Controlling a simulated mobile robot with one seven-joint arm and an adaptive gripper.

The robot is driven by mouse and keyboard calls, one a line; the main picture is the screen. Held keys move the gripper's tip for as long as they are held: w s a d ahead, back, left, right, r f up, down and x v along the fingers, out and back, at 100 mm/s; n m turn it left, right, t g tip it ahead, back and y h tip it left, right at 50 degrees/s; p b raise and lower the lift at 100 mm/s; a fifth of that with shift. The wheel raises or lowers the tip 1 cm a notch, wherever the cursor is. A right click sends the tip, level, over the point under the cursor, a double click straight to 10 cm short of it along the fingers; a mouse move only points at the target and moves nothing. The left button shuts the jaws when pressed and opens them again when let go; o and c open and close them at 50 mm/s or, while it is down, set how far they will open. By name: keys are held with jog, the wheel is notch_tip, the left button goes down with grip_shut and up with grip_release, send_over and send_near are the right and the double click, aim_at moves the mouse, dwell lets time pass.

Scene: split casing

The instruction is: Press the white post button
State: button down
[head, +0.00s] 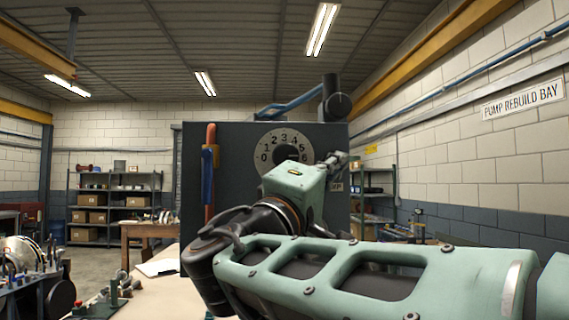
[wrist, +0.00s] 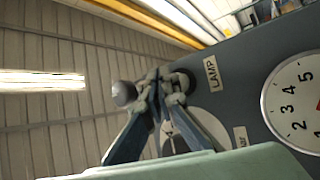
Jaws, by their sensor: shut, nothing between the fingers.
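I cannot clearly make out the white post button in either view. In the wrist view a grey rounded knob (wrist: 123,93) shows just left of my fingertips; I cannot tell whether it is the button. My gripper (wrist: 162,86) is shut and empty, its fingertips close together in front of the dark panel. In the head view my gripper (head: 341,158) is at the panel's right side, right of the numbered dial (head: 284,141). My arm hides the panel's lower part. A pale round plate (wrist: 209,122) is partly hidden behind the fingers.
The dark panel (head: 230,185) stands ahead, with a red and blue upright handle (head: 209,170) at its left. A dark cylinder (head: 335,103) and blue pipe are at its top right. A LAMP label (wrist: 212,73) is right of my fingers. A workbench is at lower left.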

jog(key=shift+w, duration=0.1)
dwell(0.7)
jog(key=shift+w+b, duration=0.35)
jog(key=shift+b, duration=0.05)
jog(key=shift+w, duration=0.6)
dwell(0.7)
jog(key=shift+s, duration=0.1)
jog(key=shift+s+b, duration=0.9)
